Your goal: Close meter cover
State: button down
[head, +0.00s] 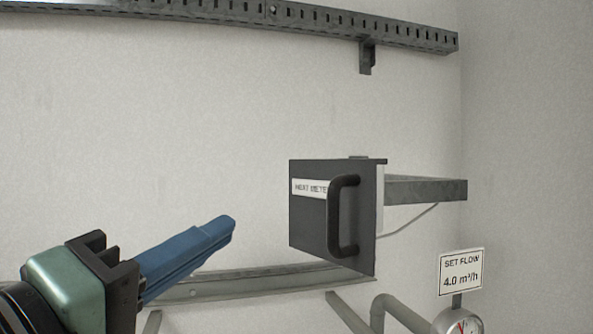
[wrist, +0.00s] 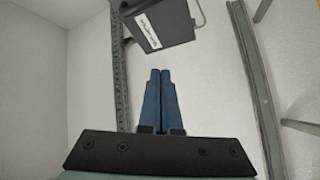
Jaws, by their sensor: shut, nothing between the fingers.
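The meter cover (head: 308,218) is a dark grey panel with a black bar handle (head: 344,216) and a white label that partly reads "METER". It is in the middle of the head view, in front of a grey wall bracket. The cover also shows at the top of the wrist view (wrist: 172,30). My gripper (head: 229,228) has blue fingers and is left of the cover, apart from it. In the wrist view the fingers (wrist: 160,73) are together with nothing between them, below the cover. The meter's face is hidden.
A slotted metal rail (head: 220,12) runs along the wall above. A lower rail (head: 255,283) passes under the cover. A "SET FLOW 4.0 m³/h" sign (head: 461,271), a gauge (head: 459,324) and a grey pipe (head: 395,308) are at lower right.

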jog(key=s+a+r+n+g+h+p, duration=0.2)
jog(key=s+a+g+p, duration=0.15)
jog(key=s, duration=0.35)
jog(key=w+d+g+b, duration=0.1)
jog(key=w+d+b, duration=0.2)
jog(key=w+d, duration=0.5)
jog(key=d, duration=0.3)
jog(key=shift+w+f+h+b, duration=0.25)
jog(key=shift+f+h+b, duration=0.05)
jog(key=shift+b, duration=0.05)
